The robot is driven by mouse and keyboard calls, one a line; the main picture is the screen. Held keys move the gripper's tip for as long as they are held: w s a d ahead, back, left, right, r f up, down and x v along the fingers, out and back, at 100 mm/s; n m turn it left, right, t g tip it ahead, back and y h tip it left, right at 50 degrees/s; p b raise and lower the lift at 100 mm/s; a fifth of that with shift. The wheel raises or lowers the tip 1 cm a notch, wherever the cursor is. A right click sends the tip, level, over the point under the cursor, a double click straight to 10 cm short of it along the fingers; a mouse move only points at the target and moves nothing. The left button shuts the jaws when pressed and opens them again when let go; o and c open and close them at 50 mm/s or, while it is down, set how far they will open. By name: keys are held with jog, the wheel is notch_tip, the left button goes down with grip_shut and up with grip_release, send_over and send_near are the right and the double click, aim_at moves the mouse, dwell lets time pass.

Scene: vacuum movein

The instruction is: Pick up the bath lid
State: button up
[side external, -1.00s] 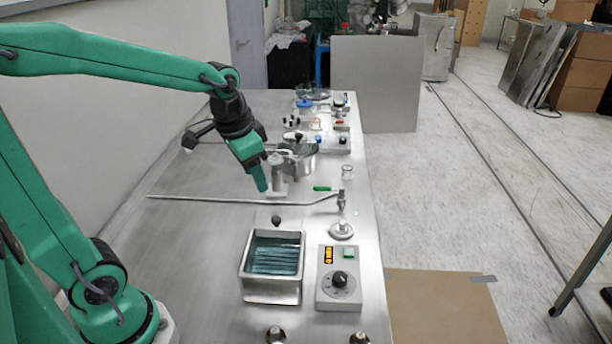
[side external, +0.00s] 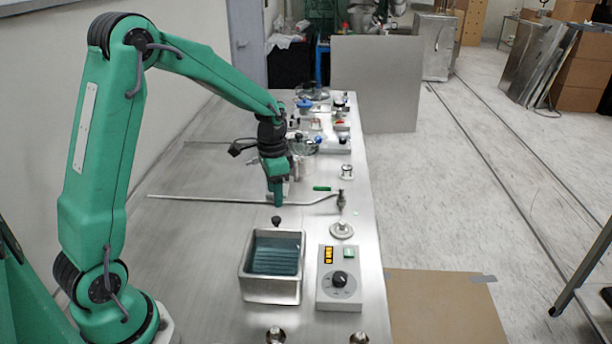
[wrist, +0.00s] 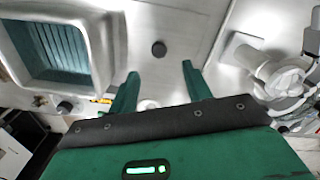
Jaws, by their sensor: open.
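The bath lid (wrist: 185,25) appears to be a flat metal plate with a black knob (wrist: 159,48), lying just behind the open bath. Its knob also shows in the side view (side external: 277,221). The rectangular metal bath (side external: 243,285) has a blue-green ribbed interior and fills the upper left of the wrist view (wrist: 98,45). My gripper (wrist: 160,69) is open and empty, with its two green fingers apart and the knob beyond their tips. In the side view my gripper (side external: 277,203) points down above and slightly behind the knob, apart from it.
A control box (side external: 340,290) with a black dial stands right of the bath. A long thin metal rod (side external: 215,199) crosses the table behind the lid. A small glass vessel (side external: 347,172) and several other items stand farther back. The table left of the bath is clear.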

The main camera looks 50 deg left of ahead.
aim_at(276, 219)
jog(key=shift+f, duration=0.15)
jog(key=shift+f, duration=1.2)
jog(key=shift+f, duration=0.1)
jog(key=shift+s+f, duration=0.1)
jog(key=shift+f, duration=2.35)
jog(key=shift+c, duration=0.4)
grip_shut()
